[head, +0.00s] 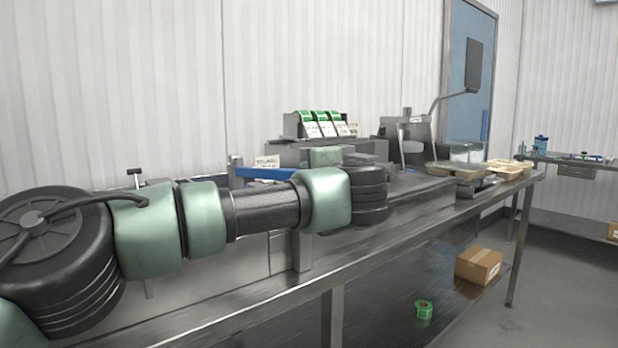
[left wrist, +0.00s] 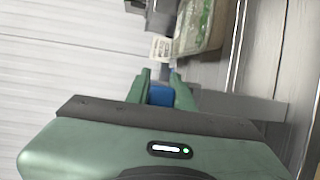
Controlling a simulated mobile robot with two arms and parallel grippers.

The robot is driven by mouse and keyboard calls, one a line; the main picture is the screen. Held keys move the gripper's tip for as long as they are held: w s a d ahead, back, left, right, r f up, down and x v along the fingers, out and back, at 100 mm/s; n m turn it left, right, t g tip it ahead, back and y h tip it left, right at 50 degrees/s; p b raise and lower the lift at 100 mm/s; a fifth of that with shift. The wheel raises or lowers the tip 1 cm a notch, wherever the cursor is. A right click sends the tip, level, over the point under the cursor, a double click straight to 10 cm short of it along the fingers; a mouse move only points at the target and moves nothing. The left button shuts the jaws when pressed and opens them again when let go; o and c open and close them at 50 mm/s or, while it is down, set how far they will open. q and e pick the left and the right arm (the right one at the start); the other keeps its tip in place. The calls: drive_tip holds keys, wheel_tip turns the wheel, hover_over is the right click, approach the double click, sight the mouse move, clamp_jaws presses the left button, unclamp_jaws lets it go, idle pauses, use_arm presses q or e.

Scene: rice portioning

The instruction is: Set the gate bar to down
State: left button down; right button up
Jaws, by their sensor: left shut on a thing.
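The blue gate bar (head: 264,174) shows in the head view behind my left arm, roughly level beside a grey post (head: 236,171). Its right part is hidden by my arm. In the left wrist view the blue bar (left wrist: 160,95) lies between the two green fingers of my left gripper (left wrist: 160,73), which is shut on it. In the head view the fingers of my left gripper are hidden behind my arm. My right gripper is in neither view.
A steel table (head: 400,245) runs along the wall. A rack of green-and-white label rolls (head: 320,123) stands behind my arm. A cardboard box (head: 479,265) and a green roll (head: 424,309) are on the lower shelf.

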use_arm(q)
drive_tip(key=shift+r, duration=0.1)
drive_tip(key=c, duration=1.2)
unclamp_jaws()
drive_tip(key=shift+w, duration=0.1)
drive_tip(key=f+v, duration=0.1)
drive_tip(key=v, duration=0.6)
drive_tip(key=shift+s+r+b, duration=0.4)
drive_tip(key=shift+s+r, duration=0.05)
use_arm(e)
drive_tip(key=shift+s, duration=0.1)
use_arm(q)
drive_tip(key=shift+d, duration=0.15)
drive_tip(key=shift+f, duration=0.1)
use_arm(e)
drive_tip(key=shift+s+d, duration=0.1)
